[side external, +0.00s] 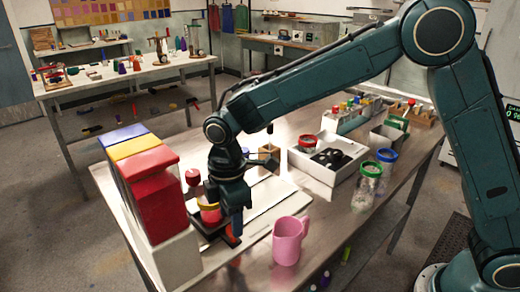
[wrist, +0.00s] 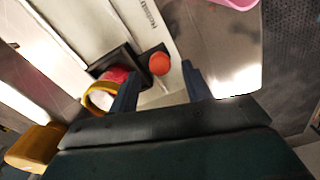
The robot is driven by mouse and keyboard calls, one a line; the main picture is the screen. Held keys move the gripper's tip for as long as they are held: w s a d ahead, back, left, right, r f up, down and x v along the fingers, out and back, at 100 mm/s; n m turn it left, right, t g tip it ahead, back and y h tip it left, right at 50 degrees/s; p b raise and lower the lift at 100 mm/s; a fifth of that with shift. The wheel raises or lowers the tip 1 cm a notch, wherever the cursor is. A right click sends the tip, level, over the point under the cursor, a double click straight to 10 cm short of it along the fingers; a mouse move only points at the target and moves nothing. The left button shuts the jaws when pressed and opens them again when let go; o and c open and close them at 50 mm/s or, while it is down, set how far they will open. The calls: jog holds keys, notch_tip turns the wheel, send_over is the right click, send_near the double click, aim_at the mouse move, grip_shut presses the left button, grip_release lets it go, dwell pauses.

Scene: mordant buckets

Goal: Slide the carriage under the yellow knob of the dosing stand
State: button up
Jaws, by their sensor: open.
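The dosing stand has blue, yellow (side external: 132,146) and red (side external: 155,203) hoppers in a row on a pale base at the left. A red knob (side external: 192,177) shows in front of the red hopper; no yellow knob is clear in the side view. The dark carriage (side external: 205,236) carries a red bucket with a yellow rim (side external: 209,206). In the wrist view the carriage (wrist: 122,62) has a round orange-red grip (wrist: 159,64). My gripper (wrist: 160,92) is open, pointing down, with its fingers either side of that grip; contact is unclear.
A pale track plate (side external: 275,200) runs beside the carriage. A pink mug (side external: 288,243) stands close to its right. A white tray (side external: 327,174) with dark items and two jars (side external: 368,183) are farther right. A yellow part (wrist: 35,148) is at the wrist view's lower left.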

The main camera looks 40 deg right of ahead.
notch_tip(320, 180, up, 12)
jog(key=shift+f, duration=0.15)
dwell(0.3)
jog(key=shift+n, duration=0.3)
jog(key=n, duration=1.1)
jog(key=shift+f, duration=0.1)
notch_tip(320, 180, down, 14)
jog(key=shift+r, duration=0.15)
dwell(0.8)
